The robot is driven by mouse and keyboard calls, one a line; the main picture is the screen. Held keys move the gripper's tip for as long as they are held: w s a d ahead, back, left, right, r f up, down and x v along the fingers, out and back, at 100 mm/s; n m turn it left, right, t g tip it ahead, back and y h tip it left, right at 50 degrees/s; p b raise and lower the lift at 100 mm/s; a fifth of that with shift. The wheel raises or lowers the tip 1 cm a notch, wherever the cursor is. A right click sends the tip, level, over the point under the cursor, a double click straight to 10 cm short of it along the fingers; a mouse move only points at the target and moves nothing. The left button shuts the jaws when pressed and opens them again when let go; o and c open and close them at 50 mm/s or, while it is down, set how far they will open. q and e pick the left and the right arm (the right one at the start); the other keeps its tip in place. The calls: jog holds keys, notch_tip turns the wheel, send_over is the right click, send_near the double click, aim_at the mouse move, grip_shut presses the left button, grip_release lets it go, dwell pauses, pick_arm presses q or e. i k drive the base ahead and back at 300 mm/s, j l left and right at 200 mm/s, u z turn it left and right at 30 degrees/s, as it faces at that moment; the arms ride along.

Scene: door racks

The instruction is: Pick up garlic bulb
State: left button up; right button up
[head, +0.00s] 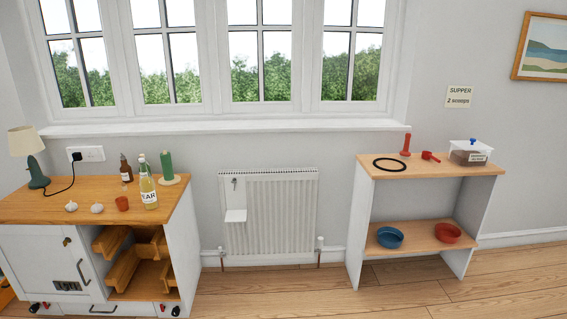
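Two small whitish bulbs sit on the wooden top of the left cabinet. One garlic bulb (71,206) is at the left, and a second whitish bulb (97,208) is just to its right. They are apart from each other and too small to tell for certain which are garlic. A small terracotta pot (122,203) stands to their right. Neither of my grippers shows in the head view.
The left cabinet top (40,210) also holds a lamp (33,158), a labelled bottle (148,188), a brown bottle (126,169) and a green candle (166,166). A radiator (280,210) stands between it and the right shelf unit (365,225). The floor in front is clear.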

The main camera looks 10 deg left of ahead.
aim_at(97, 208)
jog(key=i+l+z, duration=0.1)
jog(key=i, duration=0.7)
jog(key=i+l+z, duration=0.1)
jog(key=i, duration=0.7)
